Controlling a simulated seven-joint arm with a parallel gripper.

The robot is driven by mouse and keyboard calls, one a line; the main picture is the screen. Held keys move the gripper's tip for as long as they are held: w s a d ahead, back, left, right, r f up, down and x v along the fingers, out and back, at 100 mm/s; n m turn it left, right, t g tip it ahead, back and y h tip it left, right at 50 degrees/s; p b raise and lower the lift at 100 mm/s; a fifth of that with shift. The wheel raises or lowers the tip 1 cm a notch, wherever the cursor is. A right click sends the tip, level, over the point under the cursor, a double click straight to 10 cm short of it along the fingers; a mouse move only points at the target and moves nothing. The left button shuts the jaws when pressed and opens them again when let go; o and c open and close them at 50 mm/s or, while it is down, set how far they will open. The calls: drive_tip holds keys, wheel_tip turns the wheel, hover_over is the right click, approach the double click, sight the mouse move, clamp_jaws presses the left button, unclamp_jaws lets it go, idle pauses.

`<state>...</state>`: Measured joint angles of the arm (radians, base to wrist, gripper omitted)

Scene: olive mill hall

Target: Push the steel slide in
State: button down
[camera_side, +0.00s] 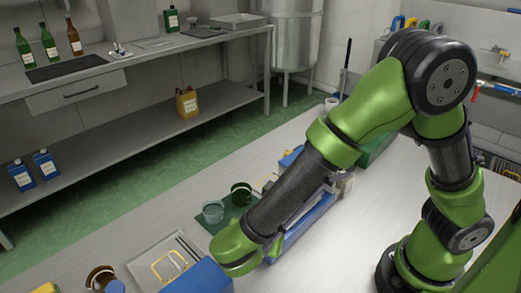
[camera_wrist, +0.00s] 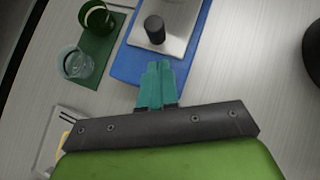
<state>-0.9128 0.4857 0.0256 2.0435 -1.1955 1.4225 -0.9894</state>
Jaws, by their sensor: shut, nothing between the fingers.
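The steel slide (camera_wrist: 178,18) is a flat silver plate with a dark round knob (camera_wrist: 155,29) standing on it. It lies on a blue base (camera_wrist: 196,58) at the top of the wrist view. My gripper (camera_wrist: 157,66) has teal fingers held together, with nothing between them. In the wrist view its tips overlap the near edge of the blue base, below the knob. I cannot tell whether they touch the slide. In the side view my arm hides most of the slide and my fingers; part of the blue base (camera_side: 308,231) shows beside the arm.
A clear glass (camera_wrist: 75,64) and a green glass (camera_wrist: 96,18) stand on a green mat (camera_wrist: 97,55) left of the base. A pale tray (camera_side: 143,265) with a yellow item lies nearby.

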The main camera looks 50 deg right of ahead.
drive_tip(key=shift+w+d+r, duration=0.1)
drive_tip(key=shift+w+d, duration=0.3)
drive_tip(key=shift+d, duration=0.35)
drive_tip(key=shift+w+d, duration=0.4)
drive_tip(key=shift+d, duration=0.3)
drive_tip(key=shift+d, duration=2.15)
drive_tip(key=a, duration=0.1)
drive_tip(key=s+a, duration=0.1)
drive_tip(key=a, duration=0.1)
drive_tip(key=s+a, duration=0.1)
drive_tip(key=shift+a+r, duration=0.1)
drive_tip(key=shift+a, duration=0.15)
drive_tip(key=v, duration=0.9)
drive_tip(key=shift+r, duration=0.3)
